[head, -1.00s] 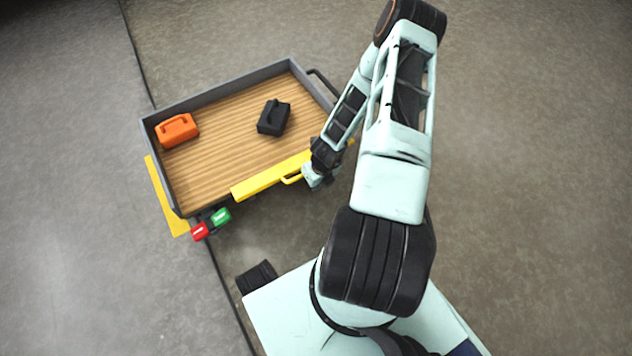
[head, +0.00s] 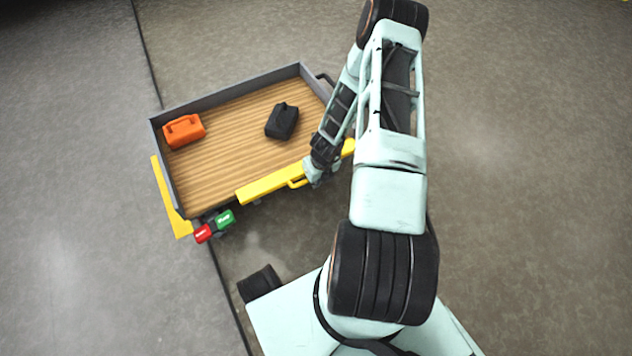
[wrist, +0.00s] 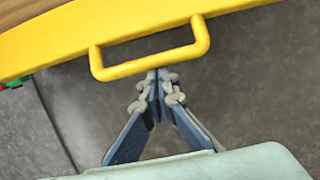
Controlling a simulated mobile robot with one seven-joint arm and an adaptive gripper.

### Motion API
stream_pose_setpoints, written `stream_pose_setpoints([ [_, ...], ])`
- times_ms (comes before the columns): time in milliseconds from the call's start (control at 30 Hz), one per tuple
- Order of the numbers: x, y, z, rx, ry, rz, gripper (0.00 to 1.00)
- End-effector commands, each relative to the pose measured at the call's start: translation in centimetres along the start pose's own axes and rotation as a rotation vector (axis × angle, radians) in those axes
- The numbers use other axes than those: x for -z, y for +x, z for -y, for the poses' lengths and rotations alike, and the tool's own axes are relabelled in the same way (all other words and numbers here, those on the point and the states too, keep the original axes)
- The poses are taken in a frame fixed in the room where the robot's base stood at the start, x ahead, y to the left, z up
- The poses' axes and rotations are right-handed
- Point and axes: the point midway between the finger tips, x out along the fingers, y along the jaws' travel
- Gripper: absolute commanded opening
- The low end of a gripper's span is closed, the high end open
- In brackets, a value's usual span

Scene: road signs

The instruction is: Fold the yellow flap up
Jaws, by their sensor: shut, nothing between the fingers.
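The yellow flap (head: 268,184) runs along the near edge of a cart with a wooden bed. Its yellow handle (wrist: 152,62) spans the upper middle of the wrist view and also shows in the head view (head: 298,183). My gripper (wrist: 158,74) is shut and empty. Its fingertips meet at the middle of the handle bar, on the side away from the flap; whether they touch it or lie under it I cannot tell. In the head view my gripper is at the flap's near side, right of the handle, and my arm hides part of the flap's right end.
The cart's grey walls (head: 230,92) enclose the wooden bed. An orange case (head: 184,131) and a black case (head: 282,121) stand on it. Floor is clear around.

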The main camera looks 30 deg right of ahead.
Motion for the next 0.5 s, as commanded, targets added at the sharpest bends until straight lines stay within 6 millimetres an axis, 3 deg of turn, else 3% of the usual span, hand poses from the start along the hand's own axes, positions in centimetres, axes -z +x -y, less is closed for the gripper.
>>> stream_pose_setpoints([
  [500,-0.45,-0.67,-0.07,0.001,-0.002,-0.049,0.00],
])
